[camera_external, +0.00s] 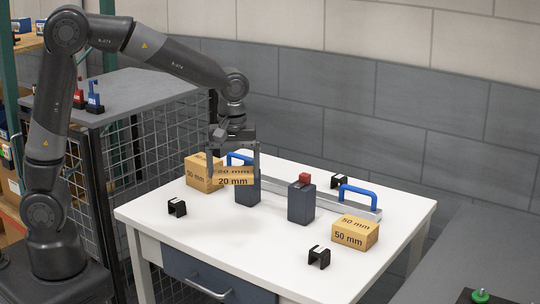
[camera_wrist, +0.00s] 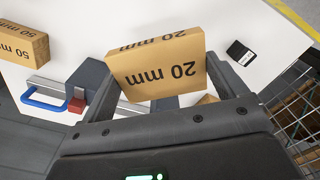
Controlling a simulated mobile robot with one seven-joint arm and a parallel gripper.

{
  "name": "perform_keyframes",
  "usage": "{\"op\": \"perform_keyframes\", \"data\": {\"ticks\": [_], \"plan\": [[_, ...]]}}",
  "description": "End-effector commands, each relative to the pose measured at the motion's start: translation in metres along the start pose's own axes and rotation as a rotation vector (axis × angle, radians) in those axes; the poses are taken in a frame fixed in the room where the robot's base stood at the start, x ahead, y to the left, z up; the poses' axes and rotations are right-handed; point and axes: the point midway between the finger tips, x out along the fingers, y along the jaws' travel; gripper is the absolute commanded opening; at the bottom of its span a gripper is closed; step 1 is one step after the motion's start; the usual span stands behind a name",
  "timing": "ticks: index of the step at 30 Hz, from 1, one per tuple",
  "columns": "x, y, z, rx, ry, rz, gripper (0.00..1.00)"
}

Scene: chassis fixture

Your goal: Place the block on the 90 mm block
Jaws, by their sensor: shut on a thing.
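My gripper (camera_external: 233,174) is shut on a flat wooden block marked 20 mm (camera_external: 233,181) and holds it above the white table. The held block fills the middle of the wrist view (camera_wrist: 160,70), between the fingers. A larger wooden block (camera_external: 197,179) stands at the table's far left, partly behind the held block and left finger in the external view. Its label ends in "0 mm", but its first digit is unclear. A wooden block marked 50 mm (camera_external: 349,239) sits at the front right; it shows at upper left in the wrist view (camera_wrist: 22,43).
Two dark grey blocks stand mid-table, one (camera_external: 247,198) partly behind the held block, the other (camera_external: 301,207) with a red piece (camera_external: 305,178) on top. A metal rail (camera_external: 325,197) with blue handles (camera_external: 358,192) lies behind. Black clips (camera_external: 177,207) are scattered.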

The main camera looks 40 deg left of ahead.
Motion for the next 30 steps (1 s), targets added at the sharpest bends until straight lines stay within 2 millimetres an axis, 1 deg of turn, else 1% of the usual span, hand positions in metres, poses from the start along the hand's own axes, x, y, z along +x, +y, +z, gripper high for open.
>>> {"op": "perform_keyframes", "data": {"ticks": [1, 3, 6, 9, 13, 15, 18, 20, 23, 30], "plan": [[-0.007, -0.004, -0.021, -0.1, 0.001, 0.004, 0.67], [-0.015, -0.012, -0.044, -0.236, 0.001, 0.002, 0.67], [-0.027, -0.024, -0.077, -0.426, 0.001, 0.002, 0.67], [-0.038, -0.037, -0.105, -0.597, 0.002, 0.003, 0.67], [-0.049, -0.052, -0.132, -0.771, 0.002, 0.002, 0.67], [-0.053, -0.059, -0.141, -0.835, 0.002, 0.002, 0.67], [-0.056, -0.064, -0.15, -0.894, 0.002, 0.001, 0.67], [-0.056, -0.067, -0.155, -0.914, 0.002, 0.0, 0.67], [-0.049, -0.071, -0.168, -0.925, 0.002, -0.002, 0.67], [-0.016, -0.088, -0.219, -0.926, 0.001, -0.003, 0.67]]}}
